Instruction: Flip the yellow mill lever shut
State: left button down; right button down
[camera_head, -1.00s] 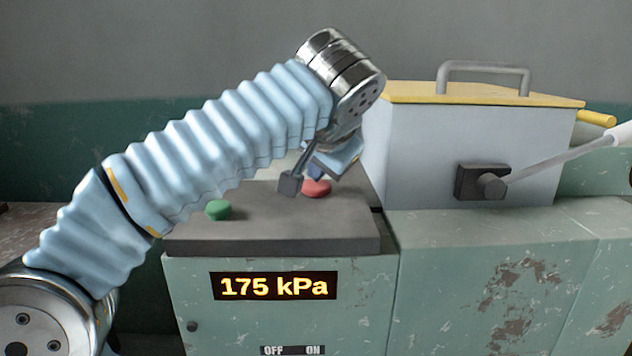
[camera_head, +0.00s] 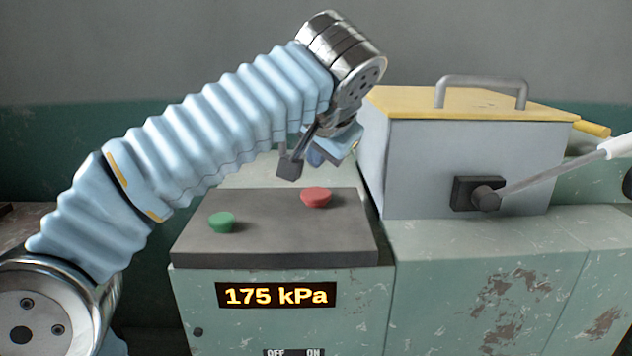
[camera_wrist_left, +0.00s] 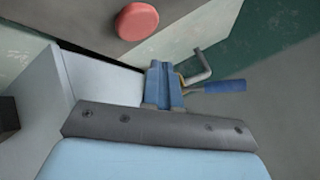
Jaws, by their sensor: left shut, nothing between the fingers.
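A yellow bar-shaped handle (camera_head: 592,129) sticks out past the right back corner of a pale hopper box (camera_head: 420,165); the rest of it is hidden behind the box. A grey lever rod (camera_head: 545,176) with a white grip (camera_head: 615,147) slants up to the right from a dark pivot block (camera_head: 467,193) on the box front. My left gripper (camera_head: 318,157) hangs above the red button (camera_head: 316,196), left of the box and apart from the levers. Its blue fingers (camera_wrist_left: 164,85) are shut and empty in the wrist view. My right gripper is not in view.
The box has a yellow lid (camera_head: 470,102) with a grey handle (camera_head: 483,82). A green button (camera_head: 221,222) sits on the dark console top (camera_head: 290,235) beside the red one. The wrist view also shows a grey bent bar (camera_wrist_left: 200,65) and a blue handle (camera_wrist_left: 222,87).

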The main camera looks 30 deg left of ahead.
aim_at(596, 129)
jog(key=k+l, duration=0.8)
jog(key=l, duration=0.1)
